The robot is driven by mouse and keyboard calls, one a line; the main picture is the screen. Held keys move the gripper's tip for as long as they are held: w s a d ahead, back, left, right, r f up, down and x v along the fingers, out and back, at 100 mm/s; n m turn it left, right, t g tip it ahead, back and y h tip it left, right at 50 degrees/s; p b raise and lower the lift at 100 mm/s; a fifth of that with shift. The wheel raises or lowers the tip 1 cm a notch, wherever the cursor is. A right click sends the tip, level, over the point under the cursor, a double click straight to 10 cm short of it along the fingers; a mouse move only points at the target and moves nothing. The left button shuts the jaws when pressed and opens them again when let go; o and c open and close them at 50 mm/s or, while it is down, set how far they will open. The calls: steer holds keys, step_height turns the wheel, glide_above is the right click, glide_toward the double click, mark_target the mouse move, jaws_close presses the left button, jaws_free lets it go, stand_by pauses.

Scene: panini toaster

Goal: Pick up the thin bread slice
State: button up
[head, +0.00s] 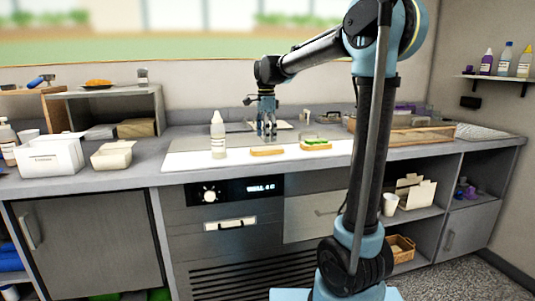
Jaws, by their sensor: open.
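A thin bread slice (267,153) lies flat on the white board (195,157) on the counter. A second slice (316,147) lies to its right, with something green on top. My gripper (267,132) is open and points down, behind and a little above the plain slice in the picture. Its fingers look empty, and it appears apart from both slices. The exact height of the fingertips over the board is hard to tell.
A wooden-edged tray (420,133) lies to the right. White boxes (52,157) and a grey shelf unit (105,108) stand on the left. The board's front strip is mostly clear.

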mark_target(267, 148)
steer(key=shift+d+f, duration=0.2)
steer(key=shift+f, duration=2.3)
steer(key=c, duration=1.1)
